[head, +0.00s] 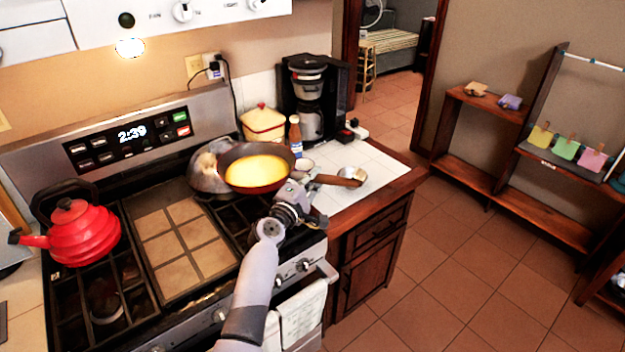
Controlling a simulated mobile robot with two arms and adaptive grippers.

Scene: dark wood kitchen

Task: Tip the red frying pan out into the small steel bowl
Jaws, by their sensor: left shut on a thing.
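The red frying pan (236,187), dark red outside, holds a yellow filling (258,171) that stays inside its rim. It looks roughly level over the right side of the stove. Its brown handle (335,180) points right. My left gripper (301,191) is shut on the handle close to the pan. A steel bowl (203,183) is behind and left of the pan, at the back right of the stove. The pan hides the bowl's right part. Something brownish shows in it, perhaps a reflection. I cannot tell if pan and bowl touch. My right gripper is out of view.
A red kettle (75,235) stands on the stove's left side, beside a tiled griddle (182,245).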

